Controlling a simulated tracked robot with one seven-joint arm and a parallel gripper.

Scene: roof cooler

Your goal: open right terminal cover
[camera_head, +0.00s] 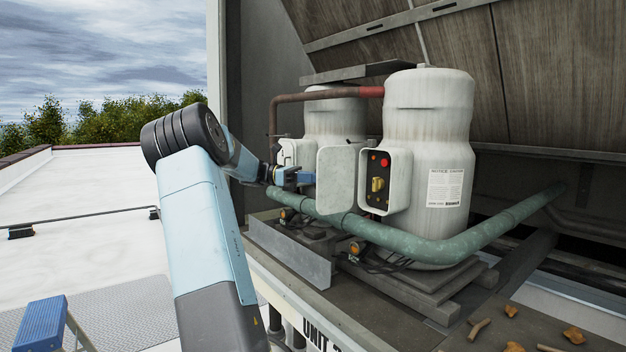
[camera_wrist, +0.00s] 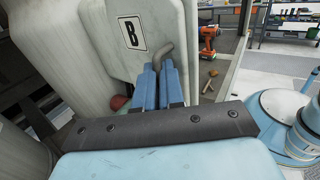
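The right terminal cover (camera_head: 338,180) is a pale panel on the right compressor, swung out to the left of its terminal box (camera_head: 398,180). The box's black inside, a red button and brass-coloured terminals show. In the wrist view the cover (camera_wrist: 98,32) carries a "B" label and a grey bent handle (camera_wrist: 167,48). My gripper (camera_head: 308,177) is at the cover's outer side, left of it in the head view. In the wrist view my gripper's blue fingers (camera_wrist: 159,68) are close together with the handle between their tips. The exact contact is partly hidden.
The left compressor (camera_head: 335,120) stands behind the cover. A green pipe (camera_head: 440,248) runs low in front of the compressors, and a red-brown pipe (camera_head: 320,94) runs above. A blue stool (camera_head: 42,322) stands at lower left. An orange drill (camera_wrist: 208,38) shows in the wrist view.

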